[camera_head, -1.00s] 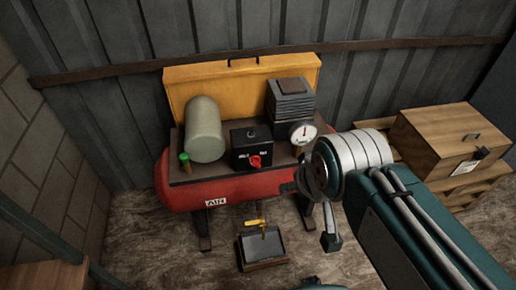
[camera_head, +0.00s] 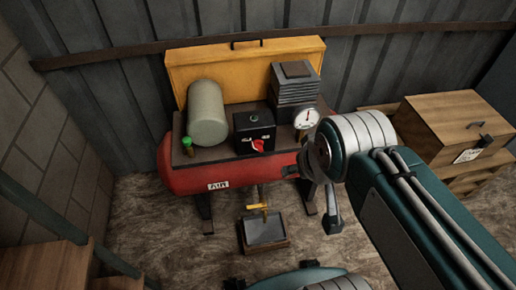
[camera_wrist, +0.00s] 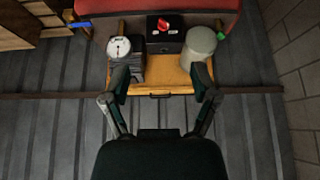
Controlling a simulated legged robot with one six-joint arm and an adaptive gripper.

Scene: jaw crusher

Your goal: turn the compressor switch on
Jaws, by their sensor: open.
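The compressor switch is a black box (camera_head: 254,132) with a red knob (camera_head: 258,145) on its front. It stands on the dark top plate of the red compressor tank (camera_head: 190,179). In the head view the knob looks tilted, and its labels are too small to read. My gripper (camera_head: 312,198) is open and empty, right of the switch and apart from it. In the wrist view, which is upside down, the switch box (camera_wrist: 168,37) and red knob (camera_wrist: 163,24) appear at top centre, beyond my spread fingers (camera_wrist: 160,82).
A pressure gauge (camera_head: 306,119) and a finned block (camera_head: 295,84) stand right of the switch, a grey-green cylinder (camera_head: 207,115) left. A yellow panel (camera_head: 225,68) rises behind. A wooden crate (camera_head: 455,130) stands right.

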